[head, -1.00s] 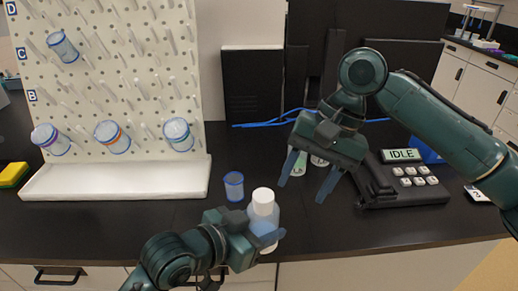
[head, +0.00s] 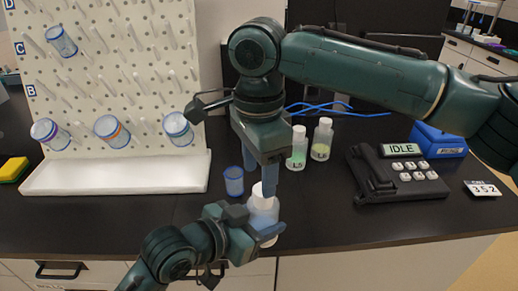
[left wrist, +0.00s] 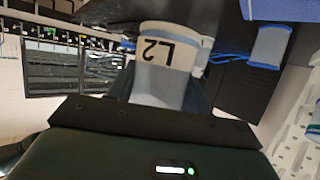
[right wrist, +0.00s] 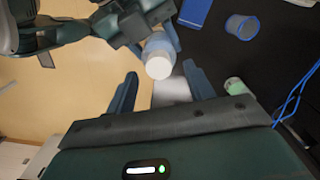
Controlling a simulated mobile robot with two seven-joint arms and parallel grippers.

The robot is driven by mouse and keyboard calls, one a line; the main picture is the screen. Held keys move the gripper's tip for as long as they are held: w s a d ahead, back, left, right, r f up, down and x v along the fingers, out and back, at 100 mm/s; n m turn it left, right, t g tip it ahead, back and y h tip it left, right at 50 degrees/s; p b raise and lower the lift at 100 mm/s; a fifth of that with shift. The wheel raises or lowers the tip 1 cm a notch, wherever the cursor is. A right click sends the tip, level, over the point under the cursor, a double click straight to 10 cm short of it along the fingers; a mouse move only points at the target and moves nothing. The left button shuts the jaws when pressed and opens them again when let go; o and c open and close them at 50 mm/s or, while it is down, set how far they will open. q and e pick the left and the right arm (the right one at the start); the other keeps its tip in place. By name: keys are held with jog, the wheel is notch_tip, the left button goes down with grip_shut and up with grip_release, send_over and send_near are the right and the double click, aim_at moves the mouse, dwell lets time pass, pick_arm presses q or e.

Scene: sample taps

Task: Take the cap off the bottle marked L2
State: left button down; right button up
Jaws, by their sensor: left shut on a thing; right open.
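The bottle marked L2 (head: 264,206) is translucent with a white cap (head: 257,190), and it stands upright near the front of the black bench. Its L2 label (left wrist: 160,52) faces the left wrist camera. My left gripper (head: 258,229) is shut around the bottle's body from the front. My right gripper (head: 259,180) points down just above the bottle, open, with its fingers on either side of the cap in the head view. In the right wrist view the cap (right wrist: 158,66) shows between the open fingertips. Whether a finger touches the cap cannot be told.
Two other capped bottles (head: 298,150) (head: 322,140) stand behind to the right. A small blue-rimmed cup (head: 234,181) stands close left of L2. A peg board with several cups rises above a white tray (head: 115,175). A keypad device (head: 395,176) reading IDLE is at right.

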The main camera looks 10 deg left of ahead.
aim_at(259, 189)
jog(key=shift+f, duration=1.7)
